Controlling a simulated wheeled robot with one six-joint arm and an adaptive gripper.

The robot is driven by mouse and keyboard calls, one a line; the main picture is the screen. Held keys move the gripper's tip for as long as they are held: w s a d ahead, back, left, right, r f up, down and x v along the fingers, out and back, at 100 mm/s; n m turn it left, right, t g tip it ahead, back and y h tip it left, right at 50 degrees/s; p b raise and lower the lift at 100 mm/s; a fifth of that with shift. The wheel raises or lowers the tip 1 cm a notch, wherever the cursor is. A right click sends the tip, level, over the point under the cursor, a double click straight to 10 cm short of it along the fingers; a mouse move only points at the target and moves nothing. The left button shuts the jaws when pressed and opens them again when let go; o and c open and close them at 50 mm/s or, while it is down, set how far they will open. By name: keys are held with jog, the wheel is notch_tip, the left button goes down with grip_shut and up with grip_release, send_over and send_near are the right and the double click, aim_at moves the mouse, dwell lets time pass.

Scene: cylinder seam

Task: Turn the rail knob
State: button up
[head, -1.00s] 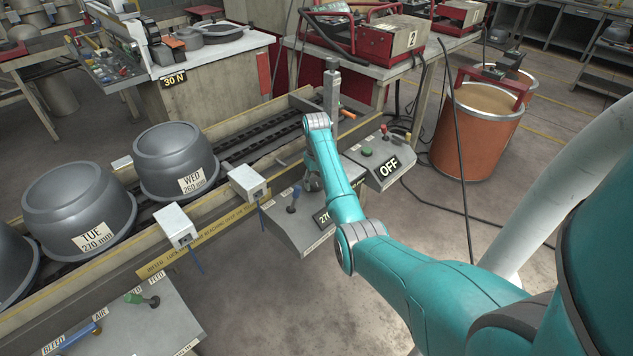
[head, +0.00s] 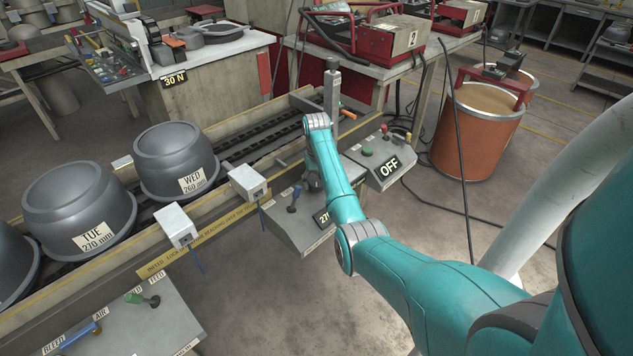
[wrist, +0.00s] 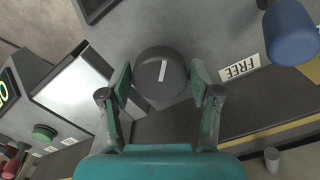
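The rail knob (wrist: 162,75) is a round dark knob with a white pointer line, seen from above in the wrist view. Its line lies nearly upright in the picture, tilted slightly. My gripper (wrist: 161,87) is open around the knob, one finger pad on its left and one on its right. A narrow gap shows on both sides, so the pads look apart from it. In the head view my arm reaches over the grey console (head: 290,232), and hides most of the gripper and knob. A dark number display (head: 322,217) on the console front is partly covered by my arm.
A blue lever (wrist: 290,33) stands beside a FREE label (wrist: 238,67), right of the knob. A box with an OFF display (head: 388,168) and green button (head: 367,152) stands just beyond. Grey pots (head: 176,160) sit on the rail conveyor (head: 245,155).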

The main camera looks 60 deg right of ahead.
aim_at(317, 182)
jog(key=shift+o, duration=0.7)
jog(key=shift+r, duration=3.8)
